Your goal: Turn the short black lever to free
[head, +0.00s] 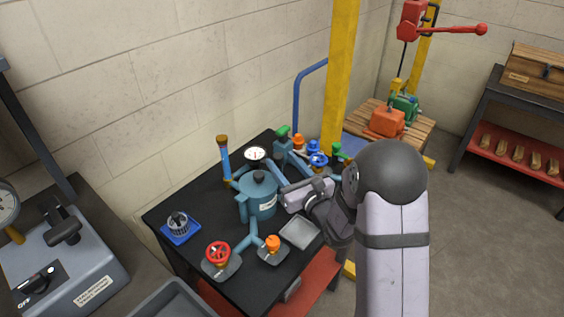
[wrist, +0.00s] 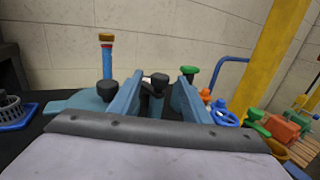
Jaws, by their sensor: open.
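My gripper (head: 285,190) is over the dark table beside the teal pot (head: 262,203), with its jaws apart. In the wrist view its two blue fingers spread either side of a black-topped teal part (wrist: 158,79), with no contact clear. A black knob (wrist: 108,88) shows left of the fingers. I cannot tell for sure which part is the short black lever. The grey box at the far left carries a black handle (head: 65,231) and a black switch (head: 40,287) by an OFF mark, both well away from my gripper.
Around the pot stand a red handwheel (head: 218,253), an orange knob (head: 272,243), a blue handwheel (head: 318,159) and an upright blue handle (head: 223,155). A grey tray (head: 300,233) lies at the table's right. A yellow post (head: 340,75) rises behind.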

